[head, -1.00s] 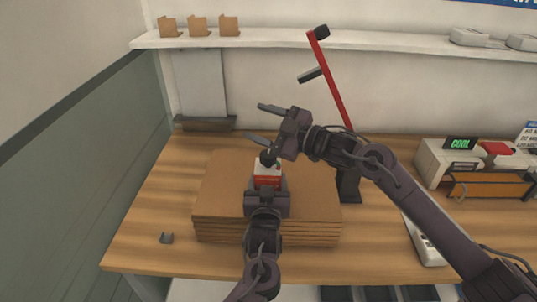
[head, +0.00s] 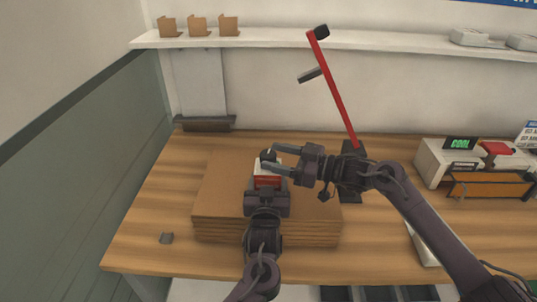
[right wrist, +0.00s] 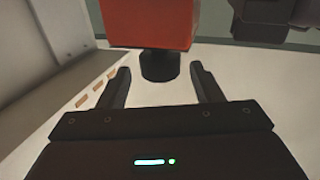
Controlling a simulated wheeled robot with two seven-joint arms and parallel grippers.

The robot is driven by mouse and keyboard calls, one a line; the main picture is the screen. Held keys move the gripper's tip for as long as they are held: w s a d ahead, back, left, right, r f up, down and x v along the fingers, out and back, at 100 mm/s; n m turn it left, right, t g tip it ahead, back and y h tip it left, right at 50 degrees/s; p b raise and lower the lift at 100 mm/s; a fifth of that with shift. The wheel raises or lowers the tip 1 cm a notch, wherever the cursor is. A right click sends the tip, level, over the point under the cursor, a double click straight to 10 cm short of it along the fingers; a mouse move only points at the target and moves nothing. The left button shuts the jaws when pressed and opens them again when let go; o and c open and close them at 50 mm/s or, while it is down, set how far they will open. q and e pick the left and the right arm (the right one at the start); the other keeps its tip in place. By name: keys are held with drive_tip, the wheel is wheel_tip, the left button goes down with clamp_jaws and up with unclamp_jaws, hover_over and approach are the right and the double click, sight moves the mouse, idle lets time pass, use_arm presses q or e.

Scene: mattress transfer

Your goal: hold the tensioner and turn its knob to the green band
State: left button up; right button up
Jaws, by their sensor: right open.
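The tensioner (head: 267,181) is a small red and white block with a black knob (head: 267,155) on top. In the right wrist view the tensioner's orange-red body (right wrist: 150,22) and dark knob (right wrist: 159,66) show at the top. My right gripper (head: 269,157) comes in from the right. No green band is visible.
A stack of cardboard sheets (head: 220,212) lies on the wooden table (head: 150,215). A red-armed stand (head: 335,90) rises behind my right arm. A device labelled COOL (head: 436,160) is at the right, and a small grey block (head: 166,238) is at the front left.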

drive_tip(key=shift+x, duration=1.25)
drive_tip(key=c, duration=0.9)
drive_tip(key=shift+f+m+t+h, duration=0.1)
drive_tip(key=shift+m+t+h, duration=0.3)
drive_tip(key=shift+m+t, duration=0.4)
drive_tip(key=shift+c, duration=0.2)
drive_tip(key=m+t+h, duration=0.2)
drive_tip(key=t, duration=0.2)
drive_tip(key=shift+s+m, duration=0.1)
drive_tip(key=shift+m, duration=0.2)
drive_tip(key=shift+m+t+h, duration=0.8)
drive_tip(key=shift+t+h, duration=0.2)
drive_tip(key=shift+h, duration=0.1)
drive_tip(key=shift+d, duration=0.1)
drive_tip(key=o, duration=0.9)
